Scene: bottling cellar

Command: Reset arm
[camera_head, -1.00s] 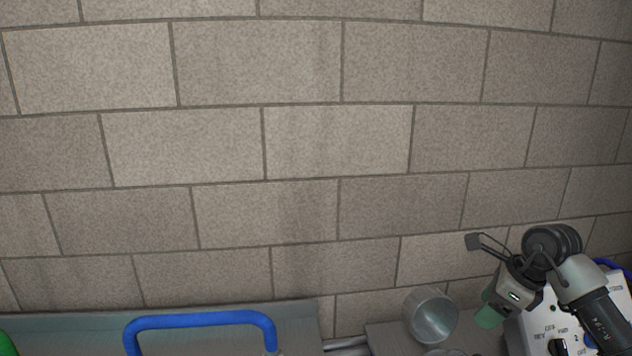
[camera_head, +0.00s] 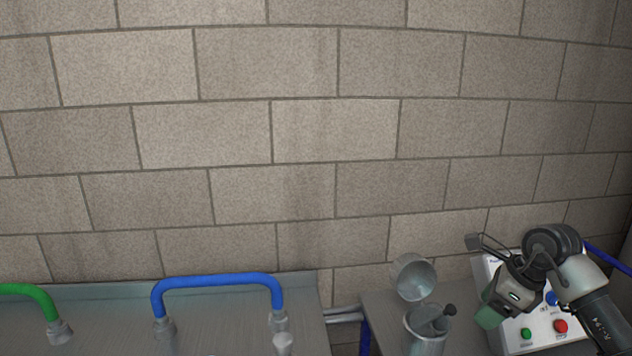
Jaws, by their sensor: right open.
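My right gripper (camera_head: 482,268) is at the lower right, with its arm coming in from the right edge. Its thin fingers point up and left, and it is open with nothing seen between them. It shows in front of a white control box (camera_head: 546,326) with coloured buttons, and I cannot tell how far apart they are. My left gripper is not in view.
A blue pipe handle (camera_head: 218,281) and a green one (camera_head: 22,289) stand on a grey metal surface (camera_head: 228,335) at lower left. A block wall (camera_head: 300,130) fills the background.

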